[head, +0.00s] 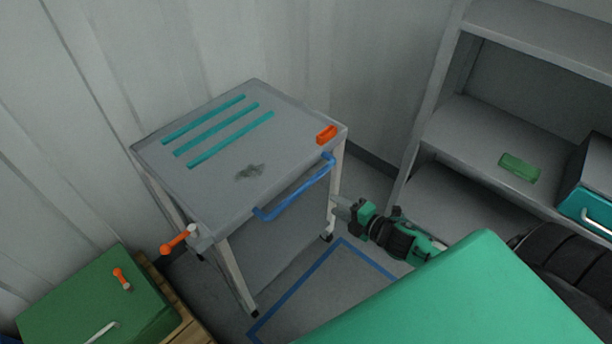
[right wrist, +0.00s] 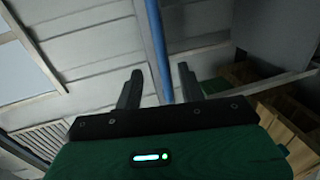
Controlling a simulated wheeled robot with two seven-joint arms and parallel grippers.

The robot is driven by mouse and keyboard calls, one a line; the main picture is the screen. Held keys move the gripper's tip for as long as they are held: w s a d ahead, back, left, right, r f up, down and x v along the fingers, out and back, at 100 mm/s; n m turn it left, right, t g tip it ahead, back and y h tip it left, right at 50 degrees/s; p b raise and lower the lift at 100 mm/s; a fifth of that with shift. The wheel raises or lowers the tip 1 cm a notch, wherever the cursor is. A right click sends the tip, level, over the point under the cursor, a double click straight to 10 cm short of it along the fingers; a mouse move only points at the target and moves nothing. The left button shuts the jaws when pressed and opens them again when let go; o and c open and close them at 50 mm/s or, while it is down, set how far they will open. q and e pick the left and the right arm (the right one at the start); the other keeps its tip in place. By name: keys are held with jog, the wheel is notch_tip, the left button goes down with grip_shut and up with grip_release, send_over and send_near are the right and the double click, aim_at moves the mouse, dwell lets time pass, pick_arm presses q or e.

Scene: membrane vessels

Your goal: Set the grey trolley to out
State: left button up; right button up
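The grey trolley (head: 205,130) stands against the wall in the head view, with three teal strips and a dark smudge on its top. A blue handle (head: 300,193) runs along its front edge. An orange block (head: 327,134) sits at its right corner, and an orange-ended lever (head: 178,241) sticks out at its front left corner. My right gripper (head: 341,207) is beside the trolley's right front leg, lower than the handle. In the right wrist view its fingers (right wrist: 159,88) are apart with nothing gripped. A blue bar lies beyond the gap; I cannot tell which part it is. My left gripper is out of view.
A blue outline (head: 372,256) marks the floor before the trolley. A green box (head: 90,300) on a wooden pallet (head: 185,322) stands at the lower left. A grey shelf (head: 470,130) with a green item (head: 519,167) and a teal case (head: 590,190) stands right.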

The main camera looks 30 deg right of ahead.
aim_at(306, 189)
jog(key=p+x, duration=0.2)
jog(key=x, duration=1)
jog(key=shift+w+a, duration=0.15)
jog(key=shift+w, duration=0.2)
jog(key=shift+w+a+f, duration=0.2)
jog(key=shift+w, duration=0.2)
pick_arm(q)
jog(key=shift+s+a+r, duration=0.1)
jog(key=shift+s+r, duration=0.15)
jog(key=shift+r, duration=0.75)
pick_arm(e)
grip_shut()
